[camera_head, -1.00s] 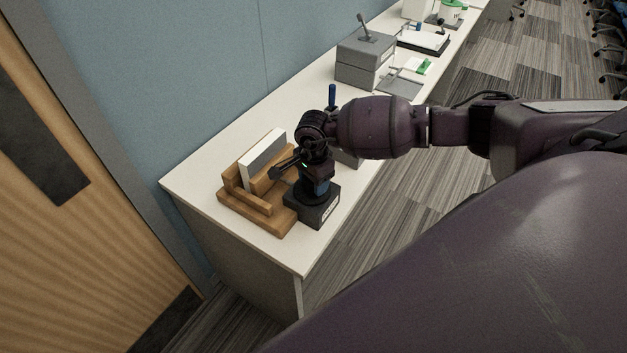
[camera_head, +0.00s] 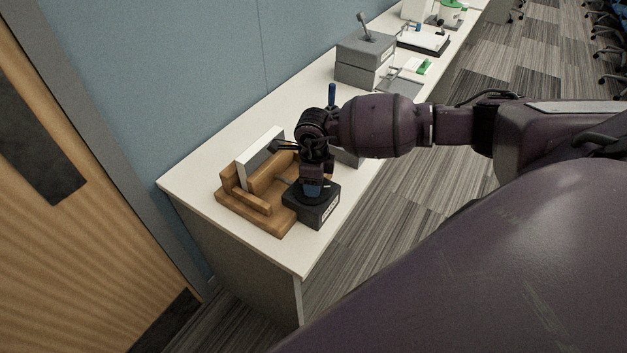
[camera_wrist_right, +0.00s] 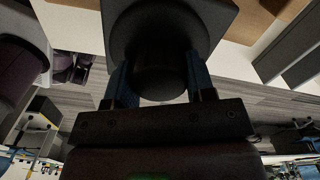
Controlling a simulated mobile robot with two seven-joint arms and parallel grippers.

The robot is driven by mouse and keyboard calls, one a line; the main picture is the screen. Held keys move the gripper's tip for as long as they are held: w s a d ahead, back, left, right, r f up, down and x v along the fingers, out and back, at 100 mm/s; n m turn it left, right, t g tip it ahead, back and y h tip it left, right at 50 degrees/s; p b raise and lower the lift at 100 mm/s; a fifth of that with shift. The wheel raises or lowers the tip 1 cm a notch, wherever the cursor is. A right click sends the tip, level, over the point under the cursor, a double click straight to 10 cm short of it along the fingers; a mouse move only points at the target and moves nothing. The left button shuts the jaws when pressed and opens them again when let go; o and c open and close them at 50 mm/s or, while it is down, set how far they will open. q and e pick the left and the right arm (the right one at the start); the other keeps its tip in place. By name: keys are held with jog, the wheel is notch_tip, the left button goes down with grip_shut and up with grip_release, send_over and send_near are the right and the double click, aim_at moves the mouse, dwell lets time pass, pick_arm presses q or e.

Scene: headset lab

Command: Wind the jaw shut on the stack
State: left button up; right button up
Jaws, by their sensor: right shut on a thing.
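A wooden press (camera_head: 274,224) stands at the near end of the white table. A white and grey stack (camera_head: 260,156) stands upright in it, next to a wooden jaw block (camera_head: 270,181). A dark box (camera_head: 318,212) sits at the press's right end. My right gripper (camera_head: 312,190) points down over this box. In the right wrist view its blue fingers (camera_wrist_right: 160,85) are shut on a round black knob (camera_wrist_right: 160,62) on the box. My arm hides part of the press, and I cannot tell whether the jaw touches the stack. My left gripper is not in view.
A grey box with a lever (camera_head: 365,60) stands farther along the table. Beyond it are a green item (camera_head: 424,66) and a black-edged tray (camera_head: 424,42). A blue wall runs behind the table and a wooden door (camera_head: 60,250) stands at left. A blue upright handle (camera_head: 332,95) stands behind my wrist.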

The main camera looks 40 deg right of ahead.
jog(key=m, duration=0.4)
jog(key=shift+m, duration=0.7)
jog(key=o, duration=0.9)
jog(key=shift+r, duration=0.15)
notch_tip(320, 180, up, 11)
jog(key=shift+f, duration=0.2)
